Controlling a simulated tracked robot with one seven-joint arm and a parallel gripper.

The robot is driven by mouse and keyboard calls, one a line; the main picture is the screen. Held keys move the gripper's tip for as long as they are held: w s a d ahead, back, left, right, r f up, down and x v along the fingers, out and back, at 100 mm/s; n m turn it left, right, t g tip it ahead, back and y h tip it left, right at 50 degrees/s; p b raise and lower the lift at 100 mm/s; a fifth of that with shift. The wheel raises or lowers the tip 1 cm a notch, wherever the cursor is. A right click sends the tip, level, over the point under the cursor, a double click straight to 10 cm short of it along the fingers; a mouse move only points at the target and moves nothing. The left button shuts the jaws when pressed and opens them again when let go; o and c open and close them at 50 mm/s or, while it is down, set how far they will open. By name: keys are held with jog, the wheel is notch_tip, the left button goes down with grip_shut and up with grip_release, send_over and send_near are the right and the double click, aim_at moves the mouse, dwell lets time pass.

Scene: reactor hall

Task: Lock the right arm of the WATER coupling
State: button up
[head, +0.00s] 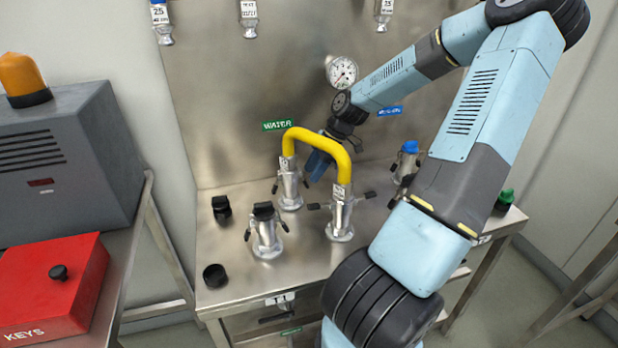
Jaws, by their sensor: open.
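The WATER sign (277,125), green, is on the steel back panel. Below it a yellow U-shaped pipe (318,138) joins two metal couplings standing on the bench, a back left one (290,190) and a front right one (340,218). The front right coupling has dark lever arms sticking out to the left (319,206) and right (366,196). The back left coupling has a dark arm on its left; its right side is partly hidden by my gripper. My gripper (316,168) is open, pointing down behind the yellow pipe, close to the back left coupling. Contact cannot be told.
A black-capped fitting (265,232) and loose black caps (214,275) are at the bench's front left. A blue-capped fitting (407,160) stands right of the pipe. A gauge (342,72) is on the panel. A red KEYS box (55,290) is at left.

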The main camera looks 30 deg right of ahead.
jog(key=v, duration=1)
